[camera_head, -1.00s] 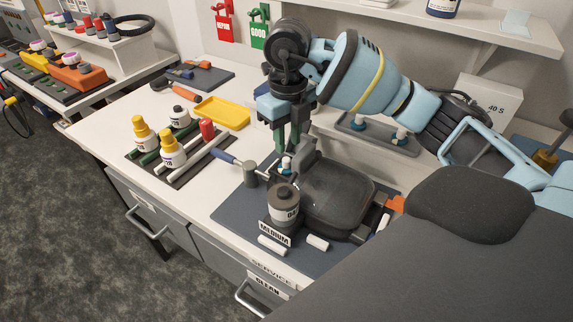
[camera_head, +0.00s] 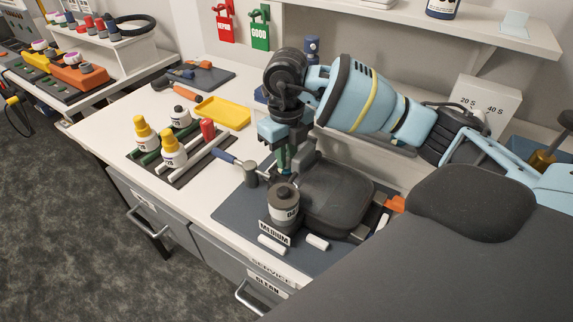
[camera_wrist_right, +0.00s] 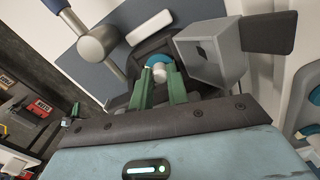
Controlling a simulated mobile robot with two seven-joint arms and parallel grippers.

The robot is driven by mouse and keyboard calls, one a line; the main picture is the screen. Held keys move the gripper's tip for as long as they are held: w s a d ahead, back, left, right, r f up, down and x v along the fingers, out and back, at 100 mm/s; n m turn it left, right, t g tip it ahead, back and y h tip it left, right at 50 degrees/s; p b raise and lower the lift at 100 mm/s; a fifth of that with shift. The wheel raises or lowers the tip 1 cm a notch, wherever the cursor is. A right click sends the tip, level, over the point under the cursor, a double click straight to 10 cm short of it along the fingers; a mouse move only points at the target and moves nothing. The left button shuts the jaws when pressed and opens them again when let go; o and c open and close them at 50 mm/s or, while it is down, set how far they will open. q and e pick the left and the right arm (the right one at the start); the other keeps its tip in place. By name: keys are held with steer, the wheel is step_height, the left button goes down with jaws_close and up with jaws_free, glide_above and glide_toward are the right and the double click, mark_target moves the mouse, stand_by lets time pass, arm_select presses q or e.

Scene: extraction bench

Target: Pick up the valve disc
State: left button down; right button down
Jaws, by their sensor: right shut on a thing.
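The valve disc (camera_wrist_right: 158,70) looks like a small part with a white face and a teal rim. In the right wrist view it sits between the two green fingers of my right gripper (camera_wrist_right: 157,82), which is shut on it. In the head view my right gripper (camera_head: 283,160) points down over the dark mat (camera_head: 232,203), behind the grey pot and left of the dark tray-like stand. The disc is mostly hidden there by the fingers. My left gripper is not in view.
Close by are the grey pot (camera_head: 284,208), the dark stand (camera_head: 340,195) and a mallet (camera_head: 248,174). A yellow tray (camera_head: 222,113) and a rack of yellow-capped bottles (camera_head: 172,150) stand to the left. A white shelf (camera_head: 480,30) overhangs behind my arm.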

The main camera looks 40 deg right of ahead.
steer(key=shift+r, duration=0.1)
steer(key=shift+r, duration=0.4)
steer(key=r, duration=0.1)
steer(key=a+r, duration=0.1)
steer(key=shift+s+r, duration=0.15)
steer(key=shift+r, duration=0.15)
steer(key=s+a, duration=0.3)
steer(key=a, duration=0.4)
steer(key=s+a+r, duration=0.1)
steer(key=s+a, duration=0.2)
steer(key=a, duration=0.3)
steer(key=shift+a+r, duration=0.25)
steer(key=shift+a, duration=0.15)
steer(key=shift+f, duration=0.1)
